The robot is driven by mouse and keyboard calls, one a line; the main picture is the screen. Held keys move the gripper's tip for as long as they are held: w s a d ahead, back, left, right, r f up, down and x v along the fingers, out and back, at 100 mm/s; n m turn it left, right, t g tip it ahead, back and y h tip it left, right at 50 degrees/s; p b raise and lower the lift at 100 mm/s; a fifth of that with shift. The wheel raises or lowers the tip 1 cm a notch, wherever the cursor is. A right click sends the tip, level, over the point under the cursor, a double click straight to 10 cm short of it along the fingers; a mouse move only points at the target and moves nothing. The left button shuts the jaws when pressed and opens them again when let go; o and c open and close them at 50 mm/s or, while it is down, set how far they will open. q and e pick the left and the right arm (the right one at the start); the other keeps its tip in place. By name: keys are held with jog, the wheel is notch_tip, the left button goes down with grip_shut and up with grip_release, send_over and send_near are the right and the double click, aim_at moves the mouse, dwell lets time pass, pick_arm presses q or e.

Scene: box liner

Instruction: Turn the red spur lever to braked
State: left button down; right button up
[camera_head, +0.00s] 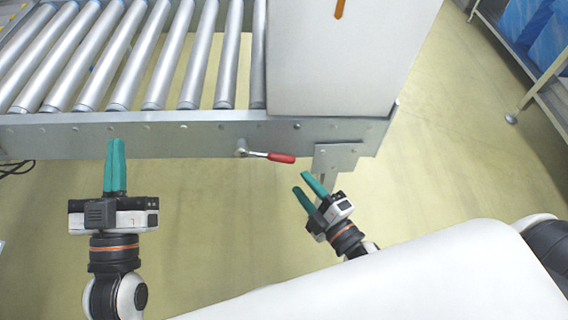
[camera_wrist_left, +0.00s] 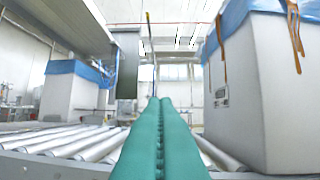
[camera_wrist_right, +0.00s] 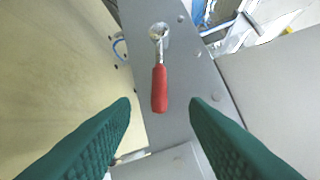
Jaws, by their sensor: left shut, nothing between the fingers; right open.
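The red spur lever (camera_head: 280,157) is on the side rail of the roller conveyor, with its metal pivot (camera_head: 241,148) at the left and its red handle pointing right, tilted slightly down. In the right wrist view the red handle (camera_wrist_right: 159,88) lies ahead of and between the spread fingers, untouched. My right gripper (camera_head: 308,182) is open, just below and right of the handle tip. My left gripper (camera_head: 115,141) is shut and empty, in front of the rail well left of the lever; its closed fingers fill the middle of the left wrist view (camera_wrist_left: 160,105).
The conveyor rail (camera_head: 190,137) runs across the front of the rollers (camera_head: 160,60). A white box (camera_head: 330,60) stands on the conveyor above the lever. A grey bracket (camera_head: 337,157) hangs from the rail right of the handle. The floor below is open.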

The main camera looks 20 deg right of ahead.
pick_arm(q)
jog(key=s+r+t, duration=0.1)
jog(key=r+t, duration=0.1)
jog(key=s+r+t+h+b, duration=0.1)
jog(key=s+r, duration=0.1)
jog(key=shift+a+t, duration=0.1)
jog(key=shift+t, duration=0.3)
pick_arm(e)
jog(key=x, duration=0.8)
jog(key=shift+w, duration=0.2)
jog(key=shift+a+f, duration=0.1)
grip_shut()
